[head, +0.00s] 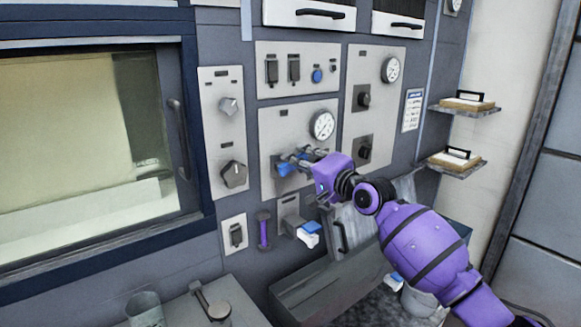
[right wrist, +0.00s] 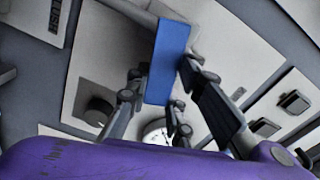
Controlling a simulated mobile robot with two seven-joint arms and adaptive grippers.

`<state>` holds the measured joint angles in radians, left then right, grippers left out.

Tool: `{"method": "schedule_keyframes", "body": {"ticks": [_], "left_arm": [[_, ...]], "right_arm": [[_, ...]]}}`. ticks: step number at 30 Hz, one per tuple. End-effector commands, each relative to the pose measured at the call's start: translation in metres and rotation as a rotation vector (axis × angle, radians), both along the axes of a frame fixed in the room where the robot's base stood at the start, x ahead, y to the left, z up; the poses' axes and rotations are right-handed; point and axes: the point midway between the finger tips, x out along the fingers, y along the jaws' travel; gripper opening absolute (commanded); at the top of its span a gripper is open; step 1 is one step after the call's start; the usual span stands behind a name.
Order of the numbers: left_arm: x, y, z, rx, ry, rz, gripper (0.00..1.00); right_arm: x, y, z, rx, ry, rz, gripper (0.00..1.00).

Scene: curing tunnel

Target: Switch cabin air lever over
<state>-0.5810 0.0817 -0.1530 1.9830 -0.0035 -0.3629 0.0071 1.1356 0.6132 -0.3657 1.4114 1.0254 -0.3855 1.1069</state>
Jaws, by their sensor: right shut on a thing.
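A blue lever (head: 285,170) sits on the grey wall panel below a round white gauge. It also shows in the right wrist view as a flat blue bar (right wrist: 168,55) between the fingers. My right gripper (head: 297,158) is shut on this lever, with its fingers on either side of it. The fingers and purple gripper body hide part of the lever and its mount in the head view. I cannot read a label naming it as the cabin air lever. My left gripper is not in view.
A second blue-tipped lever (head: 309,228) juts out just below my right gripper. A purple upright handle (head: 263,230) is left of it. Knobs (head: 234,174) and a gauge (head: 322,125) surround the lever. A large window (head: 85,130) is at left; wall shelves (head: 456,168) are at right.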

Motion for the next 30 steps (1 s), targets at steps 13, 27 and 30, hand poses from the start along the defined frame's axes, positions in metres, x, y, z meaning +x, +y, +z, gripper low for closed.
{"method": "schedule_keyframes", "body": {"ticks": [13, 27, 30], "left_arm": [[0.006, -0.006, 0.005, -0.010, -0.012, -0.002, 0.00], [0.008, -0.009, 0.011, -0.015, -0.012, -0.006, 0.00], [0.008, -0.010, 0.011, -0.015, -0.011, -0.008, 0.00]], "right_arm": [[-0.006, 0.003, 0.018, -0.346, -0.248, 0.003, 0.00], [-0.015, 0.015, 0.031, -0.707, -0.511, 0.002, 0.00], [-0.015, 0.016, 0.033, -0.779, -0.564, 0.001, 0.00]]}}
